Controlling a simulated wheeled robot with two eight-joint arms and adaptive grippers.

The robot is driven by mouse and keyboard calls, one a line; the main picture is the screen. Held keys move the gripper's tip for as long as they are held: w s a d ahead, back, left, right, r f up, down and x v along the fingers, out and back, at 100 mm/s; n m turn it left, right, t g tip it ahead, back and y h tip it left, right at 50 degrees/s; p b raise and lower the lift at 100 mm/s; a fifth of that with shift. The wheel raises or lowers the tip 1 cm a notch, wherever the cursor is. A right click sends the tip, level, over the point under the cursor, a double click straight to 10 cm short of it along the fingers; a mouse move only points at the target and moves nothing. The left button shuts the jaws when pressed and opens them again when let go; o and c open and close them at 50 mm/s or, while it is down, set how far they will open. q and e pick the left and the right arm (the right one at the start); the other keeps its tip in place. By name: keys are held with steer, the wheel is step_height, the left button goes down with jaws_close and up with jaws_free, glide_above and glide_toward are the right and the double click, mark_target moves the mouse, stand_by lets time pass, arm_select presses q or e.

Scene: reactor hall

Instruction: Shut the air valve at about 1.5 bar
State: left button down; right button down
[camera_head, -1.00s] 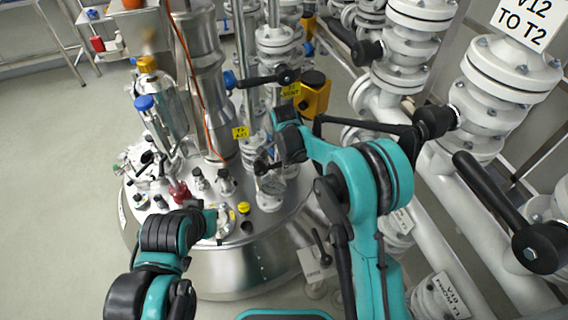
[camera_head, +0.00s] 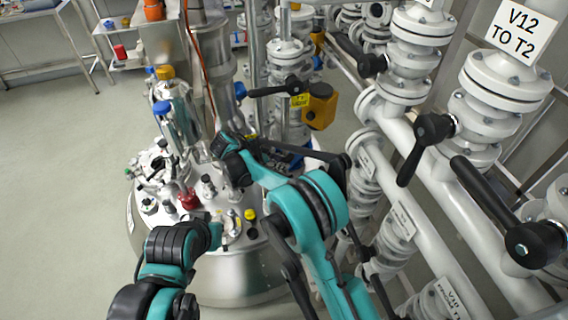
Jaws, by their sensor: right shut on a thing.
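My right gripper (camera_head: 236,167) is at the stainless reactor's top, by the upright pipe that carries the yellow air tag. Only a sliver of a yellow tag (camera_head: 251,138) shows above my wrist. The gripper is shut on what appears to be the air valve's handle, but my own wrist and arm hide the handle and its angle. The pressure dial is hidden too, so no reading can be made out. My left gripper (camera_head: 214,235) is low over the front of the reactor lid (camera_head: 238,263); its jaws are too unclear to judge.
A vent valve with a black lever (camera_head: 275,90) and yellow box (camera_head: 319,106) stands behind my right arm. White flanged pipes with black levers (camera_head: 408,165) crowd the right side. A glass vessel (camera_head: 180,115) rises from the lid. Floor at left is clear.

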steer(key=shift+a+r+h, duration=0.2)
steer(key=shift+a+h, duration=0.15)
steer(key=shift+h, duration=0.05)
steer(key=c, duration=1.4)
jaws_free()
steer(key=shift+s+a, duration=0.1)
step_height(320, 180, up, 10)
